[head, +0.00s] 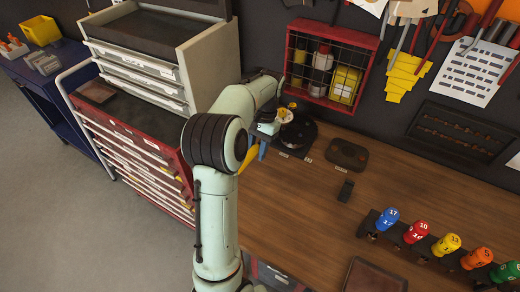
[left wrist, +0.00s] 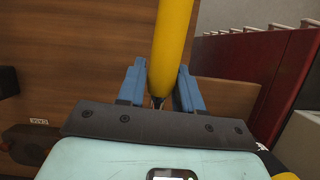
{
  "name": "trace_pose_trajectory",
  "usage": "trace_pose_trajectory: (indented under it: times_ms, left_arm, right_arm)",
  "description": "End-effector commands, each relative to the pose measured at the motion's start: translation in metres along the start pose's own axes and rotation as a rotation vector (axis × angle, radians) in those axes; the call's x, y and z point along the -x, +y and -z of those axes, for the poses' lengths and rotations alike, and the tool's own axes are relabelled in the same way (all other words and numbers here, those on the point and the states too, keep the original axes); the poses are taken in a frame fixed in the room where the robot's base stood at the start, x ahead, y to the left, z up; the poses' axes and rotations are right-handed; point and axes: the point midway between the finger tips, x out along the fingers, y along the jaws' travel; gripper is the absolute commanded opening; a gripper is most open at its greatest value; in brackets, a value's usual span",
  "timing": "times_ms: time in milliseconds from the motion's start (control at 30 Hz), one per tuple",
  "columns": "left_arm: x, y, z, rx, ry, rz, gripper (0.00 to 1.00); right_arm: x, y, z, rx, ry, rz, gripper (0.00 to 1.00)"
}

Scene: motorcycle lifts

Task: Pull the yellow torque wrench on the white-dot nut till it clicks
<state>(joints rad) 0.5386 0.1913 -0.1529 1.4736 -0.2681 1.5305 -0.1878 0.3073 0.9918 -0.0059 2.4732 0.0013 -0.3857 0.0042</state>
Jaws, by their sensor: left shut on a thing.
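The yellow torque wrench (left wrist: 172,42) runs between the two blue fingers of my left gripper (left wrist: 160,88) in the left wrist view, and the gripper is shut on it. In the head view my left gripper (head: 262,150) is mostly hidden behind my own arm, and only a bit of the yellow wrench (head: 249,156) shows beside it. A round black fixture (head: 298,134) sits on the bench just right of the gripper. The white-dot nut cannot be made out. My right gripper is not in view.
A red drawer cabinet (head: 134,130) stands close left of my arm. A red wire-front cabinet (head: 325,66) hangs behind the bench. A dark tray (head: 347,154) and a row of coloured numbered sockets (head: 418,232) lie right. The wooden bench (head: 300,215) is clear in the middle.

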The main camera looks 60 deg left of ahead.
Motion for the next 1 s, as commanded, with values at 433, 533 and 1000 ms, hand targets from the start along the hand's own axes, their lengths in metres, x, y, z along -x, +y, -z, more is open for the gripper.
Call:
trace_pose_trajectory:
  times_ms: [433,533,1000]
  left_arm:
    - [0.002,-0.039,0.003,-0.164,0.001,0.059,0.0]
    - [0.002,-0.042,0.003,-0.18,0.0,0.064,0.0]
    - [0.003,-0.053,0.006,-0.22,0.001,0.081,0.0]
  right_arm:
    - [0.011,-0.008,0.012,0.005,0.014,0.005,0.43]
    - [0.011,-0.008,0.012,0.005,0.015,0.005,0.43]
    - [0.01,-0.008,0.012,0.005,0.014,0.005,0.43]
